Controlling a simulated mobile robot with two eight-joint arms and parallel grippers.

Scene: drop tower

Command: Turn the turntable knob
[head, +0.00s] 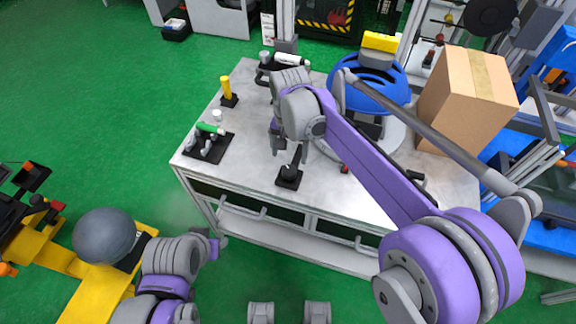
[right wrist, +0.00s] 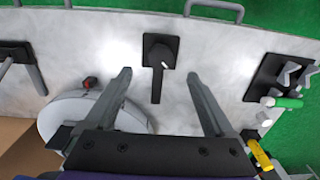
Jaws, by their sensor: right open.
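A black knob with a lever-like handle (head: 289,176) stands on a square black base near the table's front edge. It also shows in the right wrist view (right wrist: 159,55), between and just beyond the fingertips. My right gripper (head: 284,146) is open above the knob, fingers pointing down; in the right wrist view its two fingers (right wrist: 160,76) are spread, with nothing held. The round grey turntable (right wrist: 85,104) is beside the knob. In the head view a blue helmet-like object (head: 375,85) stands over it. My left gripper (head: 215,244) is off the table's front left corner; its jaws are unclear.
On the white table (head: 245,130) stand a green-handled tool on a black plate (head: 208,145), a yellow post (head: 227,91) and a cardboard box (head: 458,92). A small red button (right wrist: 90,83) is at the turntable's edge. Green floor lies open to the left.

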